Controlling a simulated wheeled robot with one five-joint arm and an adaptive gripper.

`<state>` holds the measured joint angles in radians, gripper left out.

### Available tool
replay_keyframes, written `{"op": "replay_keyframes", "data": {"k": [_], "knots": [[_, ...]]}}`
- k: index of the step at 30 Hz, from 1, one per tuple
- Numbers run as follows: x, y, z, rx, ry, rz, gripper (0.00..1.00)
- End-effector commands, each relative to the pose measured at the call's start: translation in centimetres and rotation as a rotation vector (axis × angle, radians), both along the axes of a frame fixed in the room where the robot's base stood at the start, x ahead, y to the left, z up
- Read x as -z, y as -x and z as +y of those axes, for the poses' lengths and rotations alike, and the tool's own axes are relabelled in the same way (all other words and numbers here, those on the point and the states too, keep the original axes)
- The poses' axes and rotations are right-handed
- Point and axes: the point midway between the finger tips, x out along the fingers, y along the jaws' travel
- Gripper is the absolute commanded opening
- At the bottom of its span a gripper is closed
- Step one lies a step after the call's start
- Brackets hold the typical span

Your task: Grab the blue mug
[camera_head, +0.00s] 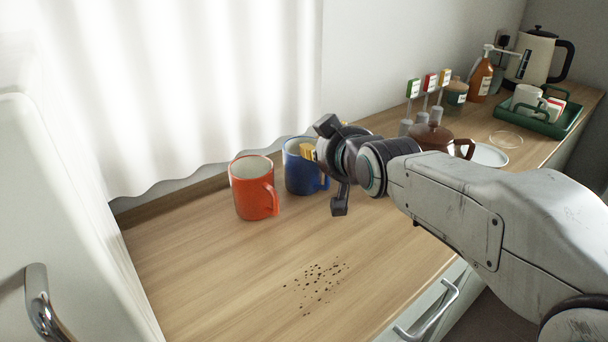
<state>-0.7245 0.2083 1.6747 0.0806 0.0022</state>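The blue mug (297,175) stands upright on the wooden counter, right of an orange-red mug. Its handle points to the right and front. Something yellow-brown shows at its rim beside my gripper; I cannot tell what it is. My gripper (334,168) is at the right side of the blue mug, with its two dark fingers spread wide, one high and one low. It looks empty. The gripper hides part of the mug's right rim, and I cannot tell whether it touches the mug.
The orange-red mug (253,188) stands close left of the blue mug. Dark crumbs (316,284) lie on the clear front counter (220,285). A brown teapot (432,137) stands behind my arm. A green tray (545,122) and a kettle (538,57) are at the far right. A curtain hangs behind.

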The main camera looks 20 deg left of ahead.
Motion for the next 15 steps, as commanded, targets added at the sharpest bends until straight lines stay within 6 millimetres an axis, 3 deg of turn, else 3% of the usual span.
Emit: {"op": "replay_keyframes", "data": {"k": [10, 15], "knots": [[0.07, -0.20, 0.16, 0.000, 0.000, 0.000, 0.36], [0.06, -0.18, 0.15, 0.000, 0.000, 0.000, 0.20]]}}
